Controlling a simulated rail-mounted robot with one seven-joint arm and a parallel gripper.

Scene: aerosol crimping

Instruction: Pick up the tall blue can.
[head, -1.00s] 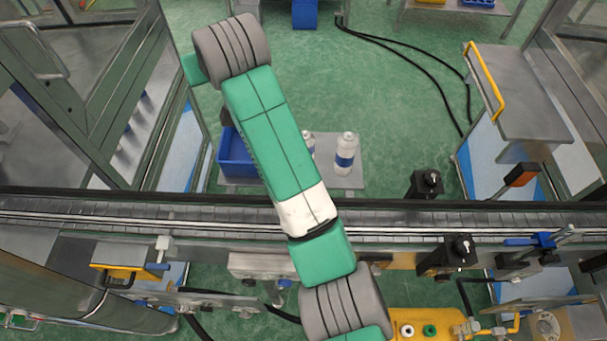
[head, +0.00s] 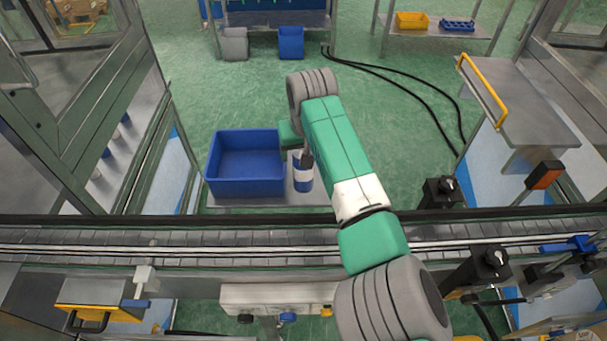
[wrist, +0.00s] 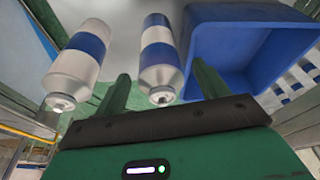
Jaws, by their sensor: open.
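Two white cans with blue bands and pale metal tops stand beside the blue bin. In the wrist view, the can nearer the bin (wrist: 160,55) shows two blue areas, and it also shows in the head view (head: 303,182). The other can (wrist: 86,48) shows one blue band at the left of the wrist view; my arm hides it in the head view. My gripper (wrist: 161,72) is open, its green fingers on either side of the nearer-bin can in the picture. I cannot tell whether they touch it. In the head view my arm mostly hides the gripper.
The open blue bin (head: 246,188) stands close to the cans on a low grey table (head: 265,202). The conveyor (head: 180,240) runs across in front. A metal cart with a yellow handle (head: 530,110) stands at the right. The green floor behind is mostly clear.

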